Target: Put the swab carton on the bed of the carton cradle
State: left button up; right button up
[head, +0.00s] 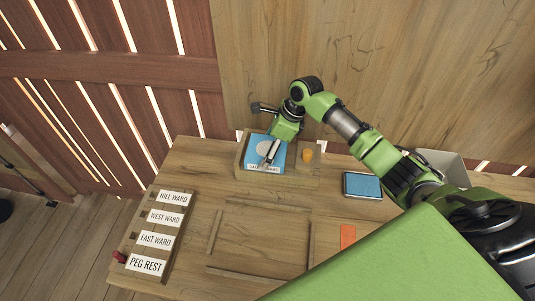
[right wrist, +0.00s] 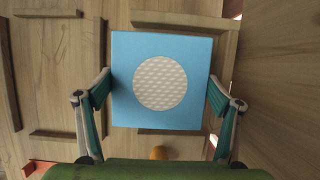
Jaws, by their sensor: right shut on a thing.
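The swab carton (head: 256,146) is a flat blue box, with a white dotted disc on its face in the right wrist view (right wrist: 125,110). My right gripper (head: 270,151) is shut on it, with a finger at each of two opposite sides. The carton cradle (head: 302,181) is a low wooden frame at the back of the table. My left gripper is not in view.
A dark-framed blue pad (head: 362,185) and a grey bin (head: 447,164) are to the right. A labelled peg rest (head: 163,230) stands at left. Thin wooden strips (head: 214,232) edge a clear middle area.

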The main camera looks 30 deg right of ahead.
jog(key=shift+f+p, duration=0.3)
jog(key=shift+f, duration=1.05)
jog(key=o, duration=1.4)
jog(key=shift+s+f, duration=0.1)
jog(key=shift+c, duration=0.2)
jog(key=b+v, duration=0.1)
jog(key=v, duration=1.1)
